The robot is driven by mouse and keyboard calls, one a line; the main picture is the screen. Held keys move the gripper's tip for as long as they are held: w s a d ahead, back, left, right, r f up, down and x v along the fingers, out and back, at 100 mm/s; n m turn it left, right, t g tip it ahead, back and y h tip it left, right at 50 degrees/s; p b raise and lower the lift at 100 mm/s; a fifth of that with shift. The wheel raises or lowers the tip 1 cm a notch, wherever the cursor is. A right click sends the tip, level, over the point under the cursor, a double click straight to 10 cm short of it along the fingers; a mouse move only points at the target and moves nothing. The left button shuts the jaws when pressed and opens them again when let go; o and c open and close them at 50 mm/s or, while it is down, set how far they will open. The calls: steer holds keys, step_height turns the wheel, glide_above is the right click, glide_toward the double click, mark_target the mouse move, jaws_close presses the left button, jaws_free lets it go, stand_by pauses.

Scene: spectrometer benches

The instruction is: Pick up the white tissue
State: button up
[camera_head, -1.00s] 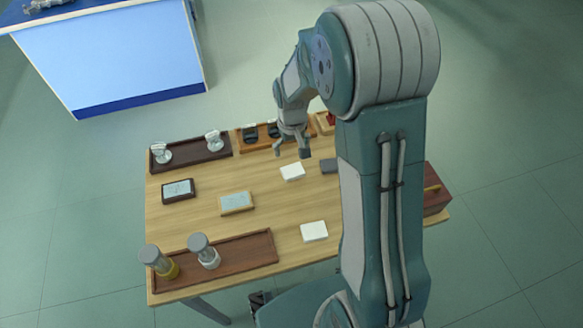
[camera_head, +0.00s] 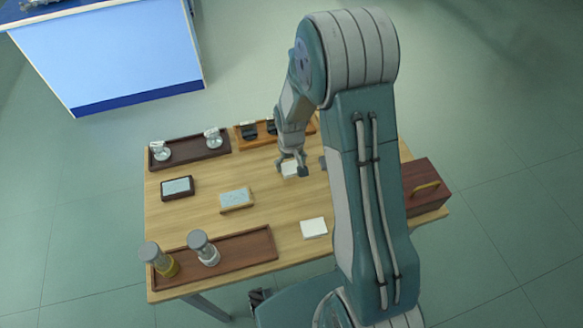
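My gripper (camera_head: 291,168) is low over the middle of the wooden table. Its fingers are apart, one on each side of a small white block (camera_head: 290,172). I cannot tell whether they touch it. A second flat white piece (camera_head: 314,228) lies near the front edge of the table, clear of my gripper. Both are small, white and roughly rectangular. At this size I cannot tell which one is the tissue. My fingers hide part of the first white block.
The wooden table (camera_head: 210,220) bears a dark tray (camera_head: 190,147) with two clear items, an orange-brown tray (camera_head: 247,142), a front tray with two jars (camera_head: 240,251), a dark-framed plate (camera_head: 177,188) and a wood-framed plate (camera_head: 236,200). A red-brown box (camera_head: 423,190) stands right.

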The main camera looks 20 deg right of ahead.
mark_target(291, 165)
steer(key=shift+r, duration=0.15)
steer(key=shift+r, duration=0.35)
step_height(291, 165, up, 3)
steer(key=shift+f, duration=0.2)
steer(key=s+r, duration=0.3)
steer(key=s, duration=0.1)
steer(key=s+r, duration=0.3)
steer(key=s, duration=0.2)
steer(key=s+r, duration=0.3)
steer(key=s, duration=0.2)
steer(key=shift+a+r, duration=0.2)
steer(key=shift+r, duration=0.05)
